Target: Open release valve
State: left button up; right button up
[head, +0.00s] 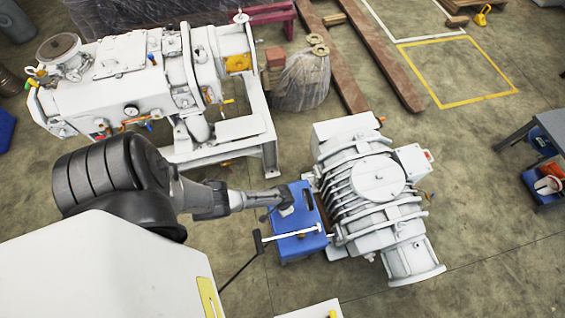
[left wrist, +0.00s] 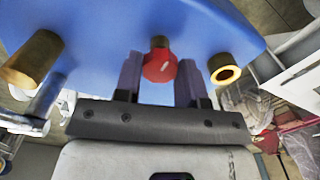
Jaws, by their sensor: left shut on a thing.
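A blue box-shaped unit (head: 308,243) stands on the floor beside the ribbed grey pump. Its blue surface (left wrist: 95,35) fills the upper part of the left wrist view. A red valve knob (left wrist: 160,67) on a brass stem sticks out from it, between two brass fittings. My left gripper (head: 284,209) reaches the unit from the left. In the left wrist view its two dark fingers stand on either side of the red knob, shut on it. In the head view the knob is hidden. My right gripper is not in view.
The ribbed pump (head: 375,180) stands right of the blue unit. A larger white machine (head: 120,85) on a frame stands at the upper left. A thin white rod (head: 290,233) crosses the blue unit. Brass fittings (left wrist: 35,60) (left wrist: 225,70) flank the knob. Floor at right is largely clear.

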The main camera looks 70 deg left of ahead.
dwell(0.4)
pick_arm(q)
jog(key=o, duration=0.9)
jog(key=shift+o, duration=0.2)
jog(key=shift+r+p, duration=0.3)
jog(key=shift+r, duration=0.2)
notch_tip(320, 180, up, 13)
jog(key=p, duration=0.4)
jog(key=shift+p, duration=0.35)
jog(key=shift+f, duration=0.1)
